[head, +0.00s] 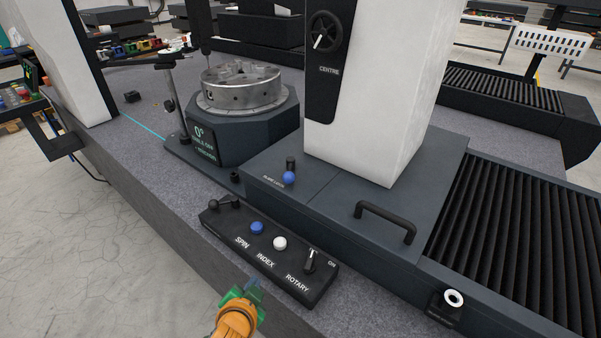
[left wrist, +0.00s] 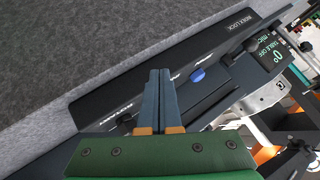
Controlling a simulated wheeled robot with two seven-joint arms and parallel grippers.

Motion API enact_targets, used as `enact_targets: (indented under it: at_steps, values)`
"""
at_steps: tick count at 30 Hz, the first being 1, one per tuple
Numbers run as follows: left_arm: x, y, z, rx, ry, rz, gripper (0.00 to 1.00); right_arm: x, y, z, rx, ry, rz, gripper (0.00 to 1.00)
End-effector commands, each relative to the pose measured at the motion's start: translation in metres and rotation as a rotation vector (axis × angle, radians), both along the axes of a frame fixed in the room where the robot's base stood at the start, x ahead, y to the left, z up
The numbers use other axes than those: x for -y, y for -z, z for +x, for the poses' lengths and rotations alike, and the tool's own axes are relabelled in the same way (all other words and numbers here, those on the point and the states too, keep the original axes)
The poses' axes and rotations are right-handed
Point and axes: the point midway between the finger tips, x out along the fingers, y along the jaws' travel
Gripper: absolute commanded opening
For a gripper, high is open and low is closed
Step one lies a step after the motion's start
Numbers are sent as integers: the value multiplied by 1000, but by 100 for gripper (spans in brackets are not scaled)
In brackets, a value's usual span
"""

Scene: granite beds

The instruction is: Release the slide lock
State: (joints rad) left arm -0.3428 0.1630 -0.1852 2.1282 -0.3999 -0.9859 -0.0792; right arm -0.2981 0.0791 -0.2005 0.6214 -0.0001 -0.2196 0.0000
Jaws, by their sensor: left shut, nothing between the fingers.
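The slide lock (head: 288,178) is a small lever with a blue ball knob and a black post behind it, on the dark slide base beside the white column. Its small label is to its left. My left gripper (head: 253,287) is in front of the black control panel, nearer the camera and well apart from the slide lock. Its fingers are shut and empty. In the left wrist view the shut fingers (left wrist: 162,88) point at the panel and cover part of it. I cannot make out the slide lock there. My right gripper is not in view.
The control panel (head: 290,284) carries a blue button (head: 257,228), a white button (head: 280,243), a rotary switch (head: 310,261) and a black lever (head: 222,204). A black handle (head: 386,219) stands right of the slide lock. The rotary table (head: 241,88) is behind left.

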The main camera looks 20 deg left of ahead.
Motion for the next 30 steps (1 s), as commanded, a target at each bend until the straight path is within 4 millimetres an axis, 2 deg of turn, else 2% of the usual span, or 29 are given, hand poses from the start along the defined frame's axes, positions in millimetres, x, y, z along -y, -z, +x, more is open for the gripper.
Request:
enact_targets:
  at_steps: [5, 9, 12, 16, 25, 30]
  values:
    - [2, -58, 60, 277, 154, 257, 0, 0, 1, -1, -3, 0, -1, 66]
    - [28, -104, 99, 494, 349, 512, 0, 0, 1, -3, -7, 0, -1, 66]
    - [49, -124, 113, 599, 474, 657, 0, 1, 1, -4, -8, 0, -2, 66]
    - [62, -132, 118, 647, 545, 734, 0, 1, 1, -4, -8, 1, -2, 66]
    - [63, -132, 119, 648, 547, 733, 0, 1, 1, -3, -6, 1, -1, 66]
    - [64, -135, 142, 650, 545, 733, 0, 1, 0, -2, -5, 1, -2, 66]
